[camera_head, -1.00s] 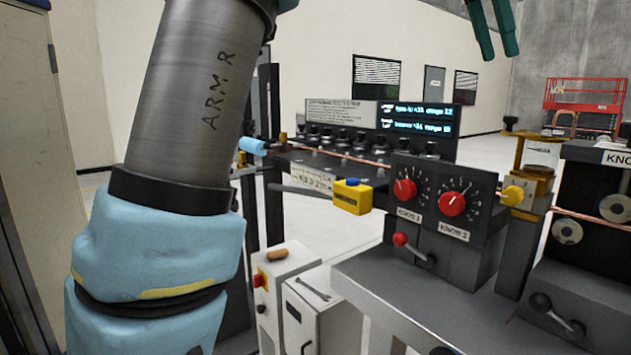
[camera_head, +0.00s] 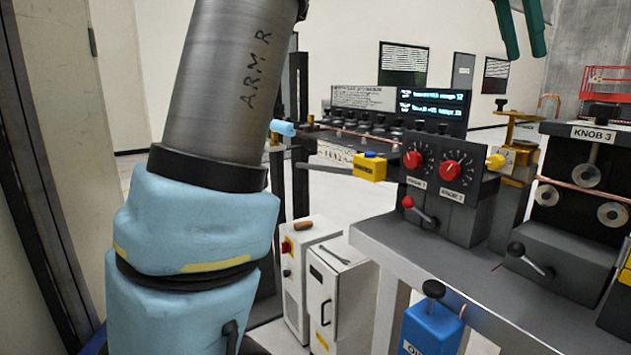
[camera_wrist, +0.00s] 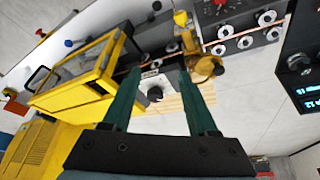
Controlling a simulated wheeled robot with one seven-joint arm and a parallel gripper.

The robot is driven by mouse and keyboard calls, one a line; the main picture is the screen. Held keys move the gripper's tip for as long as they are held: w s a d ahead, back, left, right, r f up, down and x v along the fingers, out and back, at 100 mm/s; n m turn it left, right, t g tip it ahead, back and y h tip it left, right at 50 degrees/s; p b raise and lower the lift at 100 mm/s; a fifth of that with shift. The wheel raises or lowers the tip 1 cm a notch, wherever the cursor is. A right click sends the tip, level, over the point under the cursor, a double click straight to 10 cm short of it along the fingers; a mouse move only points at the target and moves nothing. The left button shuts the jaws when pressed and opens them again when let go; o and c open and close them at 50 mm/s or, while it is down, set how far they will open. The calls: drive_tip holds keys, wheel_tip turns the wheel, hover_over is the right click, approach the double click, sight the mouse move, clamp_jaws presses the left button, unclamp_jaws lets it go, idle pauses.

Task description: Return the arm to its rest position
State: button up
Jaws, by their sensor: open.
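My gripper (camera_head: 521,28) shows at the top right of the head view as two green fingers pointing down, spread apart with nothing between them. It hangs in the air above the machine, clear of it. In the wrist view my gripper (camera_wrist: 155,98) also shows its two green fingers apart and empty. My large arm link, marked "ARM R", fills the left of the head view.
A machine with red knobs (camera_head: 452,170), a display (camera_head: 433,107) and a thin copper tube stands centre right. A KNOB 3 unit (camera_head: 590,140) is at the right. A blue container (camera_head: 432,328) and white cabinets (camera_head: 340,295) stand low.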

drive_tip(key=w+a+f+n+t+y, duration=0.1)
drive_tip(key=w+a+f+n, duration=0.35)
drive_tip(key=a+f, duration=0.55)
drive_tip(key=w+a+f+n+t+y, duration=0.1)
drive_tip(key=w+a+f+n, duration=0.35)
drive_tip(key=a+f, duration=0.55)
drive_tip(key=s+a+f+n+y, duration=0.1)
drive_tip(key=s+a+f+n, duration=0.2)
drive_tip(key=a+f, duration=0.6)
drive_tip(key=s+a+f+n+y, duration=0.1)
drive_tip(key=s+a+f+n, duration=0.3)
drive_tip(key=s+a+f, duration=0.3)
wheel_tip(320, 180, down, 4)
drive_tip(key=a, duration=0.3)
drive_tip(key=shift+s, duration=0.3)
